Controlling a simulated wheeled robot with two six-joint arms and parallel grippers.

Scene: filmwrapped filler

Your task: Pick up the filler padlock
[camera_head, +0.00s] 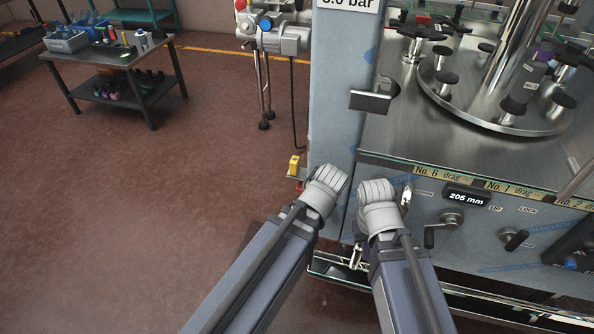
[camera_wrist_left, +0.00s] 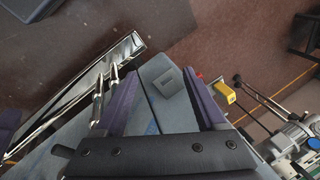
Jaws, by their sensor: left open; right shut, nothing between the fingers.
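A small yellow block (camera_head: 294,165), with a red and grey part below it, sits low beside the left edge of the grey machine column; it may be the padlock, but I cannot tell. It also shows in the left wrist view (camera_wrist_left: 224,91), to the right of the fingers. My left gripper (camera_wrist_left: 162,78) is open, with a finger on either side of a grey panel, and looks empty. In the head view my left wrist (camera_head: 325,190) is just right of and below the yellow block. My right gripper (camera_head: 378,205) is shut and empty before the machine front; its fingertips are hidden.
The filler's front panel (camera_head: 475,225) has levers and a display. Metal clips (camera_head: 356,254) hang below my right wrist, near a shiny rail (camera_wrist_left: 80,95). A steel turntable (camera_head: 495,95) stands above. The floor at left is open; a work table (camera_head: 115,65) stands far back.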

